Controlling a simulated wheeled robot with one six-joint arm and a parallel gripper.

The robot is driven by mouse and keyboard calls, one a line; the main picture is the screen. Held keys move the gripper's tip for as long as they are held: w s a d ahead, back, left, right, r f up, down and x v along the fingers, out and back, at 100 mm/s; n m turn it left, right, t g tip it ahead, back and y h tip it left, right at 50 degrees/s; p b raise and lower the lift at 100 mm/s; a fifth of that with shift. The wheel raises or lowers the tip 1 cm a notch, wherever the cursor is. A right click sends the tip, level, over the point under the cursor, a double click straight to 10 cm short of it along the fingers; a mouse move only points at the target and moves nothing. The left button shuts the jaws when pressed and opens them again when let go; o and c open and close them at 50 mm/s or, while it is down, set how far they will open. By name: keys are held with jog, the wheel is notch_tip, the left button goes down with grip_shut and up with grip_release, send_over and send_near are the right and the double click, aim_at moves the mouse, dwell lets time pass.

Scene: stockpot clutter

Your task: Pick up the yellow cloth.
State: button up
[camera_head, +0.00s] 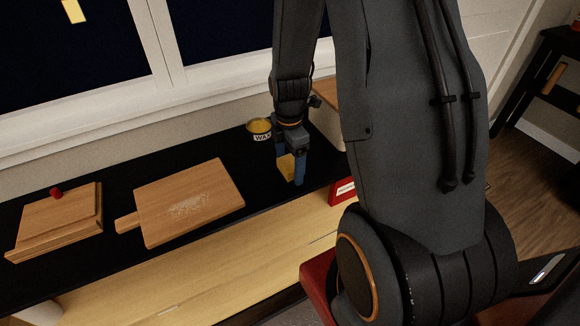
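The yellow cloth (286,167) shows as a small yellow-tan patch on or just above the black counter, to the right of the middle of the picture. My gripper (296,172) points down right at it, with a blue finger just to the right of the cloth. The finger and wrist hide part of the cloth. I cannot tell whether the fingers are open around it, closed on it or only in front of it.
The black counter (262,185) also bears a wax tin (260,128) behind my gripper, a wooden cutting board (190,203) and a wooden box with a red knob (60,220) at left. A red box (343,190) stands close to the right. A window lies behind.

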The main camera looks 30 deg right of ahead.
aim_at(289, 163)
jog(key=c, duration=1.2)
jog(key=shift+r, duration=0.1)
notch_tip(289, 163, up, 10)
jog(key=shift+f+b, duration=0.1)
jog(key=shift+b, duration=0.7)
